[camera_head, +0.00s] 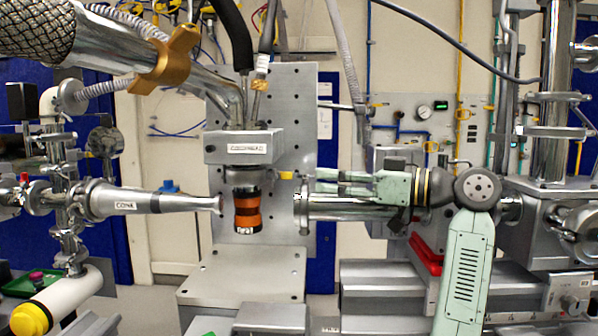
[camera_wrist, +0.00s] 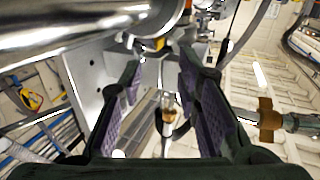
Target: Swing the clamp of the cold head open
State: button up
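The cold head (camera_head: 248,147) is a grey labelled block hanging in front of a perforated metal plate, with an orange-and-black cylinder (camera_head: 247,209) below it. A small yellow tab (camera_head: 287,175) sticks out at the right of its lower collar and looks like the clamp's lever. What seems to be the same yellow piece shows beyond my fingertips in the wrist view (camera_wrist: 160,44). My gripper (camera_head: 318,181) points left, just right of the tab and apart from it. In the wrist view its dark, purple-padded fingers (camera_wrist: 163,68) are spread with nothing between them. The clamp's other parts are unclear.
A steel tube (camera_head: 345,208) runs close below my gripper. A labelled cone (camera_head: 150,201) points at the orange cylinder from the left. The perforated plate (camera_head: 295,110) stands close behind. A brass wing-shaped fitting (camera_head: 178,62) and hoses hang above left.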

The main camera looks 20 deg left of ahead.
aim_at(291, 175)
jog(key=a, duration=0.2)
jog(key=a+p, duration=0.1)
jog(key=a, duration=0.2)
jog(key=w+a+p, duration=0.1)
jog(key=a, duration=0.2)
jog(key=shift+f, duration=0.1)
grip_shut()
